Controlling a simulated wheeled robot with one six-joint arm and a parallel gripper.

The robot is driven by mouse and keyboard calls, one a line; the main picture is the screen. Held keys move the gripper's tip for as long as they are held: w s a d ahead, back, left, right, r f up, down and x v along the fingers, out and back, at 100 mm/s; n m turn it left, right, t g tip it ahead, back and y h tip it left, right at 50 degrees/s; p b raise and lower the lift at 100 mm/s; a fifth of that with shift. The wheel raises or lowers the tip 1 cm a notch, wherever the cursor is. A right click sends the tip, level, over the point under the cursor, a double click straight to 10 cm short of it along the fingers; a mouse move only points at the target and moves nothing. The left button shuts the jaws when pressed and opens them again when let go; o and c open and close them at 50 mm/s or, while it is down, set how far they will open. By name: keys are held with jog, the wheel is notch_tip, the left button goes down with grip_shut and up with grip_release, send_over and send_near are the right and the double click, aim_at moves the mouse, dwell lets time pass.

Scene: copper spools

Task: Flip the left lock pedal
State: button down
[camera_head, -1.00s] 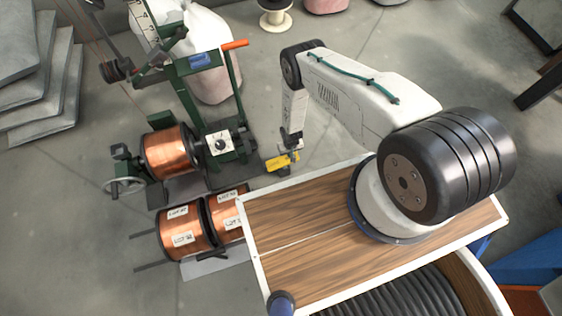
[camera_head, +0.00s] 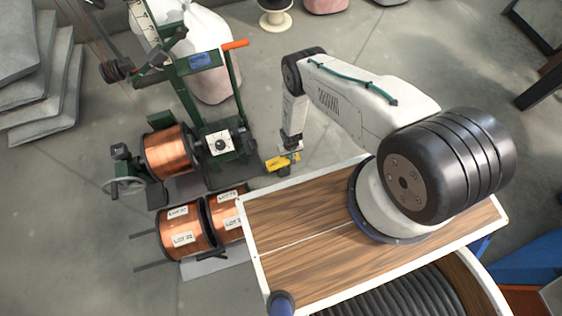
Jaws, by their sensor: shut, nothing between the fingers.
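A small yellow pedal-like piece (camera_head: 279,164) with dark marks shows low by the far left edge of the wooden deck. I cannot tell for certain that it is the left lock pedal, or which way it is flipped. My gripper (camera_head: 291,148) points down right above this piece. It is shut with nothing in it. The gripper's tip overlaps the yellow piece in the picture, and I cannot tell whether they touch.
A green winding machine (camera_head: 222,150) with an orange handle (camera_head: 235,44) and a copper spool (camera_head: 170,151) stands at left. Two labelled copper spools (camera_head: 183,233) sit below it, beside the wooden deck (camera_head: 300,262). Grey floor is open behind and right of my gripper.

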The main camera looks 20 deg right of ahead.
jog(key=shift+f, duration=0.65)
dwell(0.3)
jog(key=shift+r, duration=3.5)
jog(key=shift+s, duration=0.1)
